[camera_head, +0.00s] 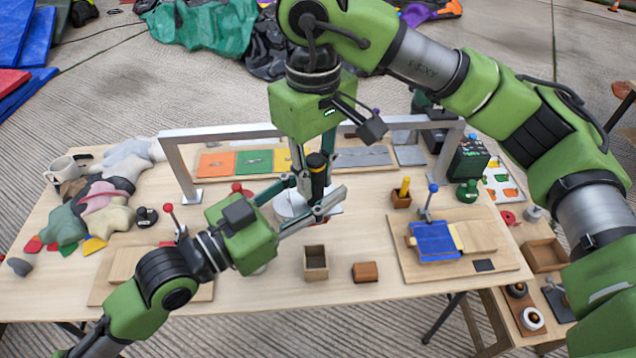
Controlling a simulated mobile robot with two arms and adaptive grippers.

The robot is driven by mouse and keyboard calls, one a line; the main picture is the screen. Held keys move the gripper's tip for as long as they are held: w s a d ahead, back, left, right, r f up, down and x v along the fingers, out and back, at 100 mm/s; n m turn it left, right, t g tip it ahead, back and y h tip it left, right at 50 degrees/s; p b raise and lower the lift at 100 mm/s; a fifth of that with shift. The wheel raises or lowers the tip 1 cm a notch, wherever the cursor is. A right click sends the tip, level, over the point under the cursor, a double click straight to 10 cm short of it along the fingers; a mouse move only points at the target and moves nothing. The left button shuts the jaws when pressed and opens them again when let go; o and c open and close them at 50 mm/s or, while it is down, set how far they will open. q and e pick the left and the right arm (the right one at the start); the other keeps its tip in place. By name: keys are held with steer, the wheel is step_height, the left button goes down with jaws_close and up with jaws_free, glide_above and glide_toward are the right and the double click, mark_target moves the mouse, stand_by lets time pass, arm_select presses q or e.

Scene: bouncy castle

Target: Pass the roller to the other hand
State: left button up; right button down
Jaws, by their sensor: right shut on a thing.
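The roller (318,174), a dark piece with a yellow band, hangs roughly upright above the middle of the table. My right gripper (312,163) reaches down from above and is shut on it. My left gripper (317,185) comes in from the lower left with its fingers spread, one on the upper left and one on the lower right of the roller. The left gripper looks open. I cannot tell whether its fingers touch the roller. The roller's lower end is partly hidden by the fingers.
A grey metal frame (178,170) spans the table's back. A white round piece (293,207) lies below the grippers. A small open box (316,262) and a brown block (365,271) stand in front. A board with a blue piece (435,240) is at right. Soft bags (105,195) lie at left.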

arm_select(q)
steer(key=shift+d, duration=0.1)
jaws_close()
jaws_free()
steer(key=shift+s+a, duration=0.1)
steer(key=shift+a, duration=0.2)
steer(key=v, duration=1.1)
